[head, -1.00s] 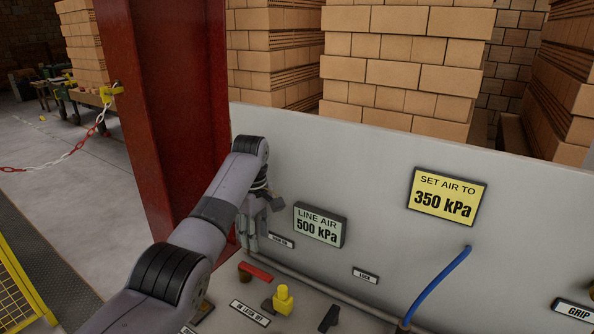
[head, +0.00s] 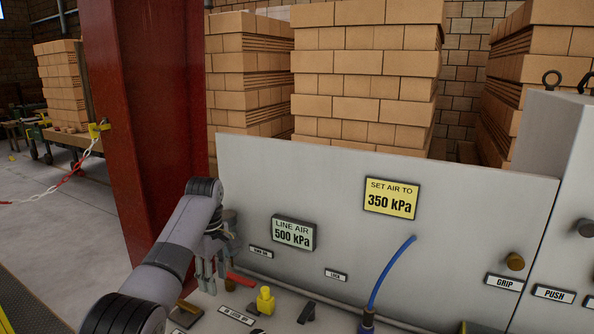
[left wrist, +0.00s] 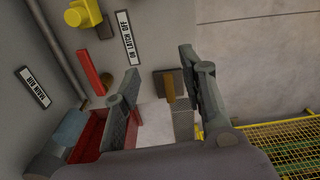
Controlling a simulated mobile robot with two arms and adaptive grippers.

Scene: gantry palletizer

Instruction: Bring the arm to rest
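My left arm comes in from the lower left of the head view. Its left gripper (head: 208,270) points down in front of the grey panel, left of the red lever (head: 240,279). In the left wrist view the gripper (left wrist: 159,63) has its two fingers well apart, with nothing held between them. A brass lever (left wrist: 169,91) on a dark plate shows behind the gap, apparently beyond the fingertips. The red lever (left wrist: 91,70) is left of the fingers there. My right gripper is in neither view.
The grey panel (head: 480,215) carries a "LINE AIR 500 kPa" display (head: 293,233) and a yellow "SET AIR TO 350 kPa" sign (head: 391,198). A yellow knob (head: 265,300) and blue hose (head: 388,275) stand nearby. A red column (head: 160,120) rises close behind the arm. Yellow mesh fencing (left wrist: 275,145) is at lower right.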

